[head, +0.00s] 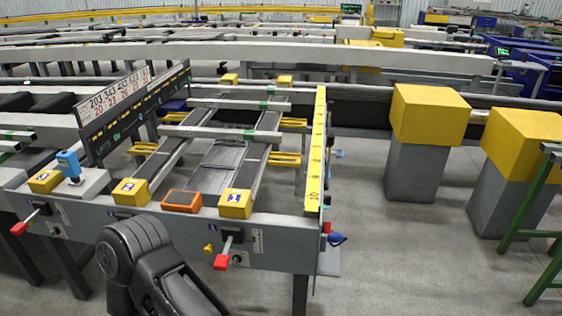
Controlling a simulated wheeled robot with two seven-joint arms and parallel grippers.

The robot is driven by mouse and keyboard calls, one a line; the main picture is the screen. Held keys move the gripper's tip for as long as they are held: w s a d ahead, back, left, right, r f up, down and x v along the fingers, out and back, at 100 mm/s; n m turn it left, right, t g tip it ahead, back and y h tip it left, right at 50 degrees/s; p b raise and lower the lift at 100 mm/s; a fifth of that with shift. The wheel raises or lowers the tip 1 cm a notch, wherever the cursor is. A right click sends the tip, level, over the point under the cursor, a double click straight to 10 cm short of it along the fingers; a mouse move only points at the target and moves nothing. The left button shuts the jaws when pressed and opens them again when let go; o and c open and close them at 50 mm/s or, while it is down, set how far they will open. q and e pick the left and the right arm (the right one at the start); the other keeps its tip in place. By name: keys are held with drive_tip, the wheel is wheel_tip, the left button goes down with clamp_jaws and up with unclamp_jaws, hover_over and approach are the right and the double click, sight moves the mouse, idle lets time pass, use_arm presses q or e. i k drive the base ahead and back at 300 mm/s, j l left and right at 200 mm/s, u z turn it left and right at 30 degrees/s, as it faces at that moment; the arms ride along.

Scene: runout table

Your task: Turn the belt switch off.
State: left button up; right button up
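Two switch levers with red handles are on the grey front panel of the runout table (280,240). One lever (222,261) is right of centre, its handle slanting down and left from a dark mount beside a small label plate. The other lever (20,228) is at the far left end, also slanting down and left. I cannot read which one is the belt switch. A black link of one of my arms rises from the bottom edge, in front of the panel and left of the right lever. Neither of my grippers shows.
Yellow boxes (235,203), an orange device (182,200) and a blue handle (69,163) sit along the table's front ledge. A blue knob (337,239) sticks out at its right corner. Yellow-topped pillars (428,115) stand right. Floor between table and pillars is clear.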

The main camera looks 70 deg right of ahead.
sight(325, 227)
drive_tip(key=z, duration=2)
drive_tip(key=l, duration=0.75)
drive_tip(key=i+l, duration=0.1)
drive_tip(key=l, duration=0.6)
drive_tip(key=i+l, duration=0.15)
drive_tip(key=l, duration=0.2)
drive_tip(key=i+l, duration=0.2)
drive_tip(key=l, duration=0.15)
drive_tip(key=i+l, duration=0.15)
drive_tip(key=l, duration=0.2)
drive_tip(key=i+l, duration=0.2)
drive_tip(key=l, duration=0.15)
drive_tip(key=i+l, duration=0.15)
drive_tip(key=l, duration=0.2)
drive_tip(key=i+l, duration=0.15)
drive_tip(key=l, duration=0.15)
